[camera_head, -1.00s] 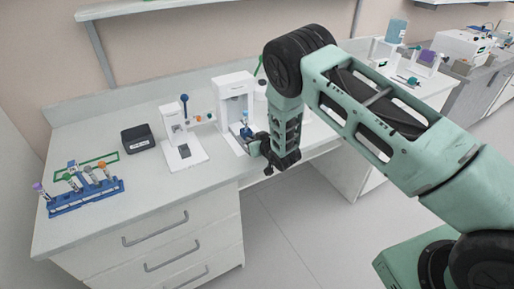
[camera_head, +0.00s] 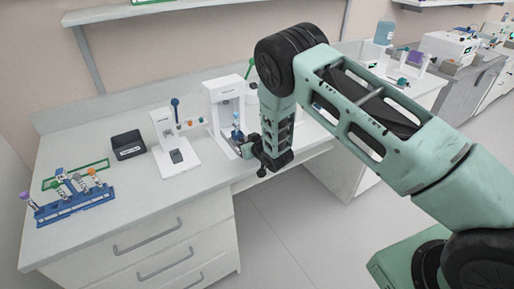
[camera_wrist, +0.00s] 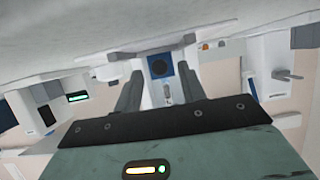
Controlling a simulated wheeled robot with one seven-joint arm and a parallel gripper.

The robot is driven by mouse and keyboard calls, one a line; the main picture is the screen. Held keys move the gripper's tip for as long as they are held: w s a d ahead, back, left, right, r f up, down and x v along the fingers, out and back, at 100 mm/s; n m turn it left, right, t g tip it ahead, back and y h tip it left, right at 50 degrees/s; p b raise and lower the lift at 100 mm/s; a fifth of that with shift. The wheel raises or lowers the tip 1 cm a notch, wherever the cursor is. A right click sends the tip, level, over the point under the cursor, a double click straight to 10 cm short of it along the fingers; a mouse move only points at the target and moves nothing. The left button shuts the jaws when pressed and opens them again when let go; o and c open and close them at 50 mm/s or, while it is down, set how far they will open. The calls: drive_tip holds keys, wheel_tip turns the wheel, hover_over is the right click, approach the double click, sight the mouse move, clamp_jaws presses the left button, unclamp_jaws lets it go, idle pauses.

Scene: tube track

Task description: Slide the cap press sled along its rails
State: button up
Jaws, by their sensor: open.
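A tall white press frame (camera_head: 226,104) stands on the bench, just left of my gripper. A blue piece (camera_head: 237,134) sits low at its front. In the wrist view the blue piece (camera_wrist: 160,67) shows with a dark round centre, on a white part that I take for the sled. My gripper (camera_head: 248,151) is at the front of the press, near the bench edge. In the wrist view its two dark fingers (camera_wrist: 162,90) are apart, one on each side of the white part. I cannot tell whether they touch it. The rails are not clearly visible.
Left of the press are a smaller white device (camera_head: 172,140) with a blue-knobbed lever, a black box (camera_head: 128,146) and a blue rack (camera_head: 75,205) with several capped tubes. Bare bench lies in front of the box. Drawers (camera_head: 155,245) are below.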

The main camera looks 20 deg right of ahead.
drive_tip(key=b+v, duration=0.4)
drive_tip(key=v, duration=1.2)
drive_tip(key=shift+s+b, duration=0.35)
drive_tip(key=shift+s, duration=0.05)
